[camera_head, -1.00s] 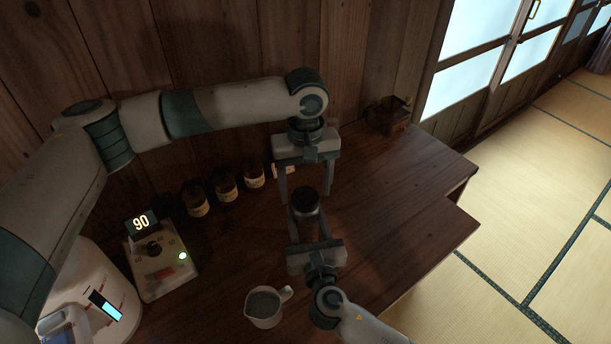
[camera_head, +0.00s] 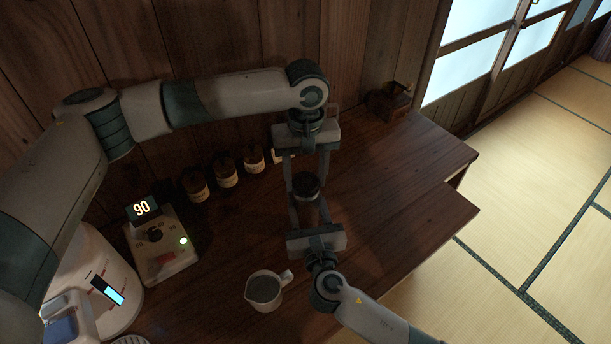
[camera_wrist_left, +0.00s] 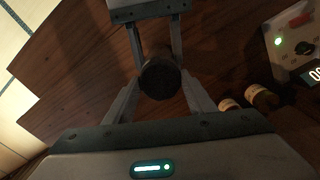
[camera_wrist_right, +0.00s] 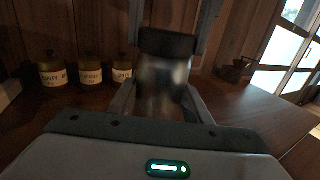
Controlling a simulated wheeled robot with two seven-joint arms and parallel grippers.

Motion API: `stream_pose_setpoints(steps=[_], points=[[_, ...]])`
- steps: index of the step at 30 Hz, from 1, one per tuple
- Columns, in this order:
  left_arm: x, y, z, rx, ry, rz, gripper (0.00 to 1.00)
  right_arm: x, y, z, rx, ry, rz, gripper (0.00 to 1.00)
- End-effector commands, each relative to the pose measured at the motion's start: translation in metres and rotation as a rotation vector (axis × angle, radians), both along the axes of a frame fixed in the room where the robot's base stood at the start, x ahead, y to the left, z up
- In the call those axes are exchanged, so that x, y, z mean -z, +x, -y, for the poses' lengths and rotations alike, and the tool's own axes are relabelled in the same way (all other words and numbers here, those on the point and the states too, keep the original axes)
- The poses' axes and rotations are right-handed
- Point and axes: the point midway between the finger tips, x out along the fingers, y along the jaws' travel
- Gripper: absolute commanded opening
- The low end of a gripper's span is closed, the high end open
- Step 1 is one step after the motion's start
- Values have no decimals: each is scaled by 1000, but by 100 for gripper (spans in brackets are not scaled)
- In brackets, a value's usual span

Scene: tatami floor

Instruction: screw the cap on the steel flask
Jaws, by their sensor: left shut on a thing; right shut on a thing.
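The steel flask (camera_wrist_right: 163,82) stands upright in the right wrist view, a shiny grey cylinder. My right gripper (camera_wrist_right: 165,105) is shut on its body. The dark round cap (camera_wrist_right: 167,42) sits at the flask's top; I cannot tell how far it is threaded. The cap also shows from above in the head view (camera_head: 306,185) and the left wrist view (camera_wrist_left: 159,78). My left gripper (camera_head: 307,180) reaches in from the back and is shut on the cap, one finger on each side. In the head view the flask's body is mostly hidden under the cap.
A white jug (camera_head: 279,283) stands at the front. A control box (camera_head: 160,255) showing 90 and a white appliance (camera_head: 105,290) are at the left. Several brown labelled jars (camera_head: 226,172) line the wall. A wooden grinder (camera_head: 390,102) stands at the back right. The table's right side is clear.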

Motion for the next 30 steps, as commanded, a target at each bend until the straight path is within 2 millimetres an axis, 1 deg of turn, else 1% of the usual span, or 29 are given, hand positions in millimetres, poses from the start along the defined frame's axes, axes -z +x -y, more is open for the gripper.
stream_pose_setpoints(steps=[5,30], points=[[1,0,0,184,-2,-1,23,1,0,0,0,1,-2,0],[1,0,0,1421,0,-3,23,1,0,0,0,1,-2,0]])
